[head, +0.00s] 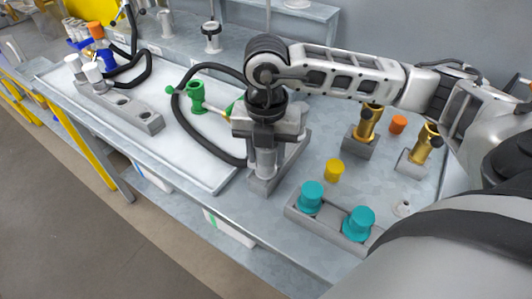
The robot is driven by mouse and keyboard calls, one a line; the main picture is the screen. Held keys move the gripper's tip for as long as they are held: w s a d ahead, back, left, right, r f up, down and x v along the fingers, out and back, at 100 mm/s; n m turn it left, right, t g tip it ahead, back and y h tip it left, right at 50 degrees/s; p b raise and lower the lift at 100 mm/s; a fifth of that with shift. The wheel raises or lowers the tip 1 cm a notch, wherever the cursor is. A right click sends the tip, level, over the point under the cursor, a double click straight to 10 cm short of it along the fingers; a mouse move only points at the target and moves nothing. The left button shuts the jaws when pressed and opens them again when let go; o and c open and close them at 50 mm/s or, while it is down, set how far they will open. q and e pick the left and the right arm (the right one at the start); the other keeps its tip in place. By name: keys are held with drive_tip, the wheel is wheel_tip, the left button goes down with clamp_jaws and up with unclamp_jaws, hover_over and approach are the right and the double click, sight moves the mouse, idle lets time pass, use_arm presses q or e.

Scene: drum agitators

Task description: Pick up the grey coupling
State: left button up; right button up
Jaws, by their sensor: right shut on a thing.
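The grey coupling (266,164) is a small upright grey cylinder near the middle of the head view. It is at a grey block (263,186) on the table; I cannot tell whether it rests on the block or is slightly lifted. My right gripper (265,146) points down over it and is shut on its upper part, which the fingers hide. My left gripper is not in view.
Right of the gripper are a yellow cylinder (334,170), a block with teal cylinders (311,194), and brass pieces (368,121) in grey holders. Left are a green fitting (196,97), a black hose (178,113) and a holed grey rack (141,119).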

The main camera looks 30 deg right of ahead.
drive_tip(key=shift+w+r, duration=0.1)
drive_tip(key=shift+r, duration=0.6)
drive_tip(key=s+a+r, duration=0.7)
drive_tip(key=a+r, duration=0.4)
drive_tip(key=a, duration=0.1)
drive_tip(key=shift+r+b, duration=0.3)
drive_tip(key=shift+b, duration=0.1)
drive_tip(key=shift+a, duration=0.1)
